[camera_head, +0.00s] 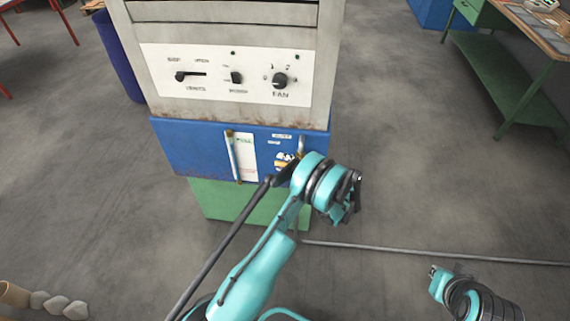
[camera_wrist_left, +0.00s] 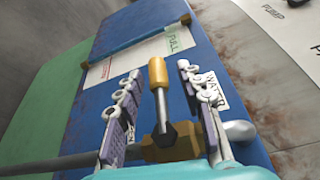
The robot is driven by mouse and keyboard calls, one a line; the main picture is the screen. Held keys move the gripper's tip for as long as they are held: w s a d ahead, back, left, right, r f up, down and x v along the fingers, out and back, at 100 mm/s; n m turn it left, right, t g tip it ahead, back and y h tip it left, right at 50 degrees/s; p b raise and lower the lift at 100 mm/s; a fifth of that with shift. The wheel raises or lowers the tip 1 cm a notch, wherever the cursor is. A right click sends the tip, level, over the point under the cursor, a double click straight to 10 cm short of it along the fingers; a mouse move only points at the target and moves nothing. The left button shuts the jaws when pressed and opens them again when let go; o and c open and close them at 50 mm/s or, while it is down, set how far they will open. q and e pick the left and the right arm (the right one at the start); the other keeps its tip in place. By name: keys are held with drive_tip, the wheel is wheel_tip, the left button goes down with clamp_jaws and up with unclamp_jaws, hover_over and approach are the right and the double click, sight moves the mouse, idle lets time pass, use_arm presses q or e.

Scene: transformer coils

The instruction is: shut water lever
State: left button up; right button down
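The water lever has an orange grip (camera_wrist_left: 158,75) on a thin metal stem that ends at a dark nut. In the left wrist view it stands between the two spread fingers of my left gripper (camera_wrist_left: 157,95), with visible gaps on both sides. The WATER label (camera_wrist_left: 212,92) is partly behind the right-hand finger. In the head view my left gripper (camera_head: 287,170) is at the right part of the blue panel (camera_head: 190,150); the wrist and fingers hide much of the lever there. My right gripper (camera_head: 438,275) is low at the right, empty-looking, its fingers too small to judge.
The machine's white control plate (camera_head: 215,75) with knobs is above the blue panel. A vertical bar handle (camera_head: 233,157) stands left of the lever. A pipe (camera_head: 430,253) runs along the floor to the right. A green workbench (camera_head: 510,85) stands at the upper right. Open floor lies between.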

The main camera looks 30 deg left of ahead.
use_arm(q)
drive_tip(key=d, duration=1.2)
drive_tip(key=shift+s+r, duration=0.2)
drive_tip(key=shift+r, duration=0.15)
drive_tip(key=s+a+r+m+t+h, duration=0.1)
drive_tip(key=s+a+r+h, duration=0.1)
drive_tip(key=r+h, duration=0.35)
drive_tip(key=s+a+r+t+h, duration=0.1)
drive_tip(key=s+a+r+h, duration=0.15)
drive_tip(key=r, duration=0.55)
drive_tip(key=s+d+r+n+t+h, duration=0.1)
drive_tip(key=s+d+h, duration=0.3)
drive_tip(key=s, duration=0.6)
drive_tip(key=s+d+r+n+t+h, duration=0.1)
drive_tip(key=s+h, duration=0.4)
drive_tip(key=s, duration=0.5)
drive_tip(key=shift+d+r+n+t, duration=0.25)
drive_tip(key=shift+d+n+t, duration=0.55)
drive_tip(key=shift+d+t, duration=0.55)
